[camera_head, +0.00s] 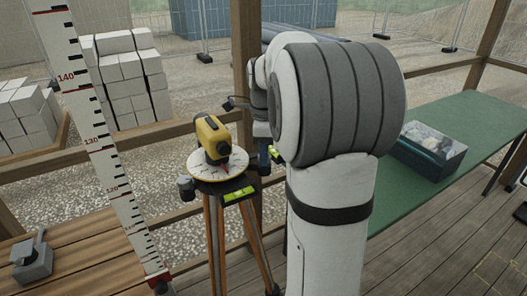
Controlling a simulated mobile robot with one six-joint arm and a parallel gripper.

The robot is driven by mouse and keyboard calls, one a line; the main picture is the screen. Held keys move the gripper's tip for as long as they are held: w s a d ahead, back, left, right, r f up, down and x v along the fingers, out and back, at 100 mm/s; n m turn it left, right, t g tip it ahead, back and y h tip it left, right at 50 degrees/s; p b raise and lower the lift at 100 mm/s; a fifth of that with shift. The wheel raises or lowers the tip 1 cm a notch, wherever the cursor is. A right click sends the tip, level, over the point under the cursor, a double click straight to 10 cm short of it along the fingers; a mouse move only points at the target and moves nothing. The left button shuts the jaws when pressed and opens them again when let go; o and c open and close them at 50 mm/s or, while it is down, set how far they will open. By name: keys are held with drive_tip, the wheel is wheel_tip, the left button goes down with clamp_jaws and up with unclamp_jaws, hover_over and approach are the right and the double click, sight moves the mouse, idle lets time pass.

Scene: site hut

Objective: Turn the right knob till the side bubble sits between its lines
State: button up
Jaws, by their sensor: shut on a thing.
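A yellow levelling instrument (212,136) sits on a round cream dial plate (205,172) on top of a wooden-legged tripod (213,235). A bright green bubble vial (240,194) is fixed at the plate's front side; dark marks show on it, but the bubble's place against the lines is too small to tell. A dark knob (186,183) stands out at the left of the head. My gripper (264,153) points down at the right of the head, shut on the right knob, which is mostly hidden by it and my arm.
A tall measuring staff (92,130) stands left of the tripod. A grey metal block (32,259) lies on the wooden bench (95,262). A green table (470,140) with a box (428,152) is at right. Wooden posts and rails stand behind the tripod.

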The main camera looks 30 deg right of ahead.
drive_tip(key=o, duration=1)
wheel_tip(320, 180, up, 8)
drive_tip(key=shift+f, duration=0.1)
drive_tip(key=s+a+f+n+t, duration=0.1)
drive_tip(key=s+a+f+n, duration=0.3)
drive_tip(key=n, duration=0.4)
drive_tip(key=s+a+f+n+t, duration=0.1)
drive_tip(key=s+a+f+n, duration=0.3)
drive_tip(key=s+a+n, duration=0.2)
drive_tip(key=s+a+f+n+t, duration=0.1)
drive_tip(key=s+a+f+n, duration=0.3)
drive_tip(key=s+n, duration=0.5)
drive_tip(key=shift+s+a+n, duration=0.15)
drive_tip(key=shift+a+n, duration=0.25)
drive_tip(key=shift+n, duration=0.2)
